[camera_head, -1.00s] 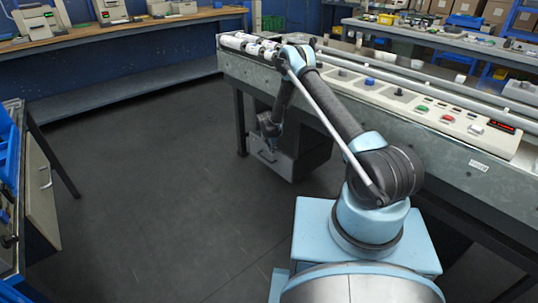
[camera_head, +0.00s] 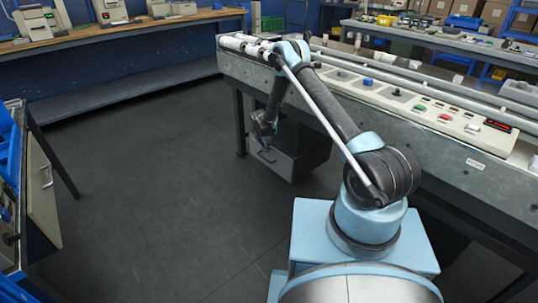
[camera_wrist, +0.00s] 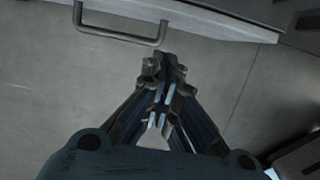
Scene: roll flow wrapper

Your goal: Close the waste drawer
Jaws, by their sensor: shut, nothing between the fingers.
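The waste drawer (camera_head: 293,168) is a grey metal box low under the near side of the long wrapper machine. I cannot tell how far it stands out. Its front edge and grey bar handle (camera_wrist: 118,36) cross the top of the wrist view. My gripper (camera_wrist: 164,62) is shut and empty, its fingertips just below the right end of the handle in that view; I cannot tell whether they touch. In the head view my gripper (camera_head: 266,146) hangs down at the drawer's front and partly covers the handle.
The wrapper machine (camera_head: 440,160) runs along the right, with a control panel (camera_head: 430,105) on top and a dark leg (camera_head: 240,125) left of the drawer. A cabinet with a handle (camera_head: 42,190) stands at the left. The floor (camera_head: 150,170) between is clear.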

